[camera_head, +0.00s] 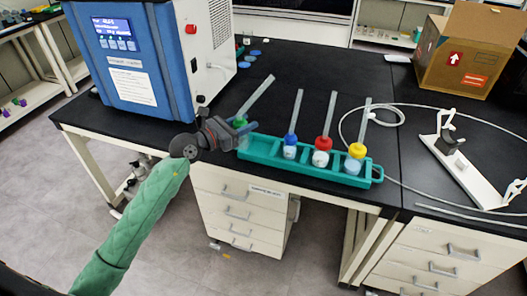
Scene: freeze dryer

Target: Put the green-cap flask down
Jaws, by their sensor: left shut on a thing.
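The green-cap flask (240,121) has a long clear tube that leans up to the right. My left gripper (232,130) is shut on it at the left end of a teal rack (259,160). The gripper hides the flask's lower part, so I cannot tell whether it touches the rack. The rack lies along the front of the black bench and also holds a blue-cap flask (290,147), a red-cap flask (321,152) and a yellow-cap flask (355,158). My right gripper is not in view.
A blue and white freeze dryer (155,90) stands at the left of the bench. A cardboard box (455,60) is at the back right. A white stand (463,172) with a clamp and a loose white hose (425,113) lie on the right.

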